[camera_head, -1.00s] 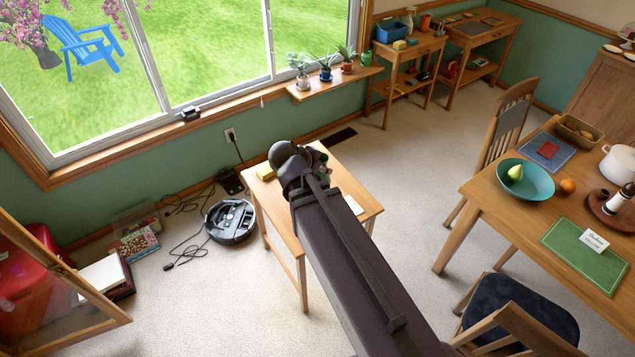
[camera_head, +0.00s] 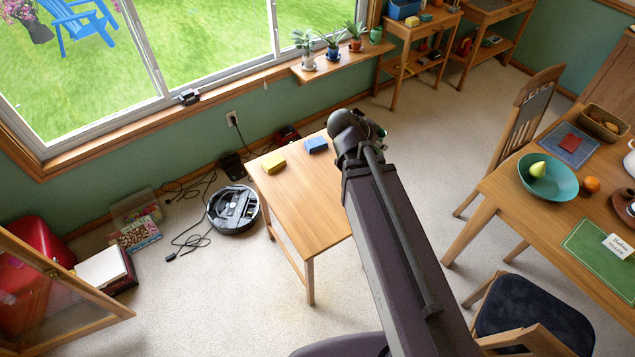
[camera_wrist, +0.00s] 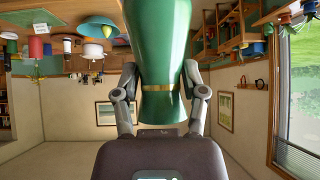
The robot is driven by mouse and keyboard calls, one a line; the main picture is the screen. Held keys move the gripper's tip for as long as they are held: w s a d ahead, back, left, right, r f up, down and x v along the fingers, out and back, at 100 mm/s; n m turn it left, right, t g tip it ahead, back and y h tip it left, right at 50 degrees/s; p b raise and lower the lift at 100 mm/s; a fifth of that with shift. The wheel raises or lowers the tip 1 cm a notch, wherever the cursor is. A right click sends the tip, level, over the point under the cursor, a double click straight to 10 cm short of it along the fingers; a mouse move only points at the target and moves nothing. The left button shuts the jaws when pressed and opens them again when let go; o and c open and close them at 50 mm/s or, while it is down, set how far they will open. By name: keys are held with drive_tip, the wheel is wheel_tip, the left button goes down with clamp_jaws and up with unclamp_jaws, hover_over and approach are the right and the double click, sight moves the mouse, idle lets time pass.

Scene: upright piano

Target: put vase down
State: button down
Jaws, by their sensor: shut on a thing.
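A glossy green vase (camera_wrist: 158,35) with a thin gold band fills the middle of the wrist view, which appears upside down. My gripper (camera_wrist: 160,82) is shut on the vase, one finger on each side. In the head view my arm hides most of the gripper and vase, with only a little green showing beyond the wrist. The wrist is over or beyond the right part of a small wooden table (camera_head: 300,205). I cannot tell the vase's height above it.
A yellow block (camera_head: 273,163) and a blue block (camera_head: 316,145) lie on the small table's far side; its left and middle are clear. A robot vacuum (camera_head: 233,208) is on the floor to the left. The dining table (camera_head: 500,195) and chairs stand right.

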drive_tip(key=shift+w+f, duration=0.1)
drive_tip(key=shift+w, duration=0.05)
drive_tip(key=shift+a, duration=0.15)
drive_tip(key=shift+w+a+f+b, duration=0.1)
drive_tip(key=shift+a+f+b, duration=0.1)
drive_tip(key=shift+f+b, duration=0.45)
drive_tip(key=w+a+f+b, duration=0.1)
drive_tip(key=a+f+b, duration=0.3)
drive_tip(key=f+b, duration=0.5)
drive_tip(key=w+a+f+b, duration=0.2)
drive_tip(key=a+f+b, duration=0.2)
drive_tip(key=f+b, duration=0.6)
drive_tip(key=w+a+f+n+b, duration=0.1)
drive_tip(key=w+a+f+b, duration=0.1)
drive_tip(key=a+f+b, duration=0.3)
wheel_tip(320, 180, down, 4)
drive_tip(key=b, duration=0.4)
drive_tip(key=shift+f+t+b, duration=0.2)
drive_tip(key=shift+t+b, duration=0.15)
drive_tip(key=shift+t, duration=0.05)
drive_tip(key=shift+w+a, duration=0.1)
drive_tip(key=w+a+f+b, duration=0.1)
drive_tip(key=w+a, duration=0.8)
drive_tip(key=w, duration=0.4)
drive_tip(key=shift+f, duration=0.2)
drive_tip(key=shift+a, duration=0.15)
